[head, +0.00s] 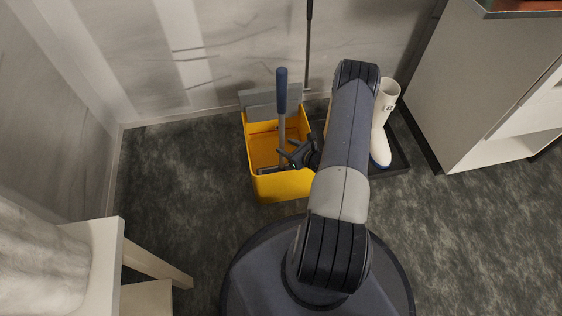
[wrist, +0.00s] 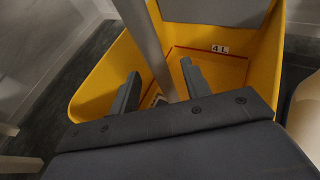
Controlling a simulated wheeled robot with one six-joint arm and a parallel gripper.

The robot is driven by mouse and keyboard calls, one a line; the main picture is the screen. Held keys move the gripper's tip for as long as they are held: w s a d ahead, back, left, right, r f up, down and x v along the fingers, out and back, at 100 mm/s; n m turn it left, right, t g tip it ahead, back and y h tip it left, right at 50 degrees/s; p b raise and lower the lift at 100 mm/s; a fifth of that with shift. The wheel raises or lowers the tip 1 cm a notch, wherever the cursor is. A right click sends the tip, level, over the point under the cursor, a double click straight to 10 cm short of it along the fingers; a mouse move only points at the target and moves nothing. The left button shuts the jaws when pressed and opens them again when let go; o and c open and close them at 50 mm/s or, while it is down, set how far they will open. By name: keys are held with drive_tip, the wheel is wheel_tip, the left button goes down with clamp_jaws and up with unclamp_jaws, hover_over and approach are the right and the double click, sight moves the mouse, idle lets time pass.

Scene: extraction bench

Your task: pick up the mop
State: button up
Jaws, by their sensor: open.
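The mop (head: 281,95) stands in a yellow bucket (head: 285,188), nearly upright, with a blue grip at the top and a grey shaft below. Its lower end is down in the bucket and not clearly seen. My gripper (head: 284,149) is open at the shaft, low over the bucket. In the wrist view the shaft (wrist: 150,45) runs between the two fingers of my gripper (wrist: 160,72). I cannot tell how deep it sits between them, and the fingers are not closed on it.
A thin dark pole (head: 308,45) stands against the wall behind the bucket. A white boot (head: 382,130) stands on a black tray (head: 398,148) to the right, partly behind my arm. A white cabinet (head: 460,90) is at right, a white table (head: 105,250) at lower left. Floor left of the bucket is clear.

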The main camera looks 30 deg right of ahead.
drive_tip(key=b+x, duration=0.2)
drive_tip(key=x, duration=0.3)
drive_tip(key=shift+w+a+r, duration=0.1)
drive_tip(key=shift+w, duration=0.05)
clamp_jaws()
idle(0.4)
idle(0.9)
